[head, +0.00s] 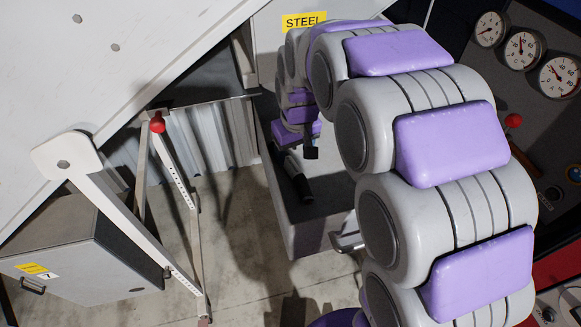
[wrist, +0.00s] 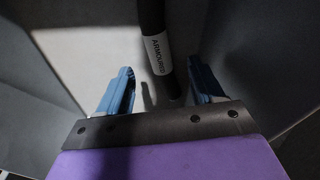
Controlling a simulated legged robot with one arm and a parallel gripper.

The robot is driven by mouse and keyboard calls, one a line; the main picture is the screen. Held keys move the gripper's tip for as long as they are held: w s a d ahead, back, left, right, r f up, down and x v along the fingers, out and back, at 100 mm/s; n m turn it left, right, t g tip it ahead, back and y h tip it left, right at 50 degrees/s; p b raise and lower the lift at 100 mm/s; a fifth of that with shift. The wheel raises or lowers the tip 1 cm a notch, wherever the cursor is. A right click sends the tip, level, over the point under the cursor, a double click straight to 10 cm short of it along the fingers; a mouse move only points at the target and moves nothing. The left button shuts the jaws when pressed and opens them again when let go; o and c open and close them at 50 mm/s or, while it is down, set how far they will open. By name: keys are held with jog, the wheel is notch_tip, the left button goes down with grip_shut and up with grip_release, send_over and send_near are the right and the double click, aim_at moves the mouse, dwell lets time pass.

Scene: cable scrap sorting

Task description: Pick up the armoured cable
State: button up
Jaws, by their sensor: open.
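The armoured cable (wrist: 153,20) is a thick black piece with a white band reading "ARMOURED". In the wrist view it runs from the top edge down between the two blue fingers of my gripper (wrist: 158,82). The fingers are open, with a visible gap on both sides of the cable. Its lower end shows just above the dark gripper plate. In the head view, the cable (head: 297,178) appears as a dark piece inside a grey bin (head: 310,240), and my gripper (head: 311,152) is close above it, small and partly shadowed.
Grey bin walls stand on both sides in the wrist view. A yellow "STEEL" sign (head: 304,21) is behind the bin. A stand with a red knob (head: 157,124) and a grey cabinet (head: 90,250) are at left. Gauges (head: 522,50) are at right.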

aim_at(292, 165)
jog(key=shift+w+a+f, duration=0.1)
jog(key=shift+w+f, duration=0.1)
jog(key=shift+f, duration=0.8)
jog(key=shift+w+a+f, duration=0.1)
jog(key=shift+w+f, duration=0.1)
jog(key=shift+f, duration=0.8)
jog(key=shift+w+f, duration=0.2)
jog(key=shift+f, duration=0.8)
grip_shut()
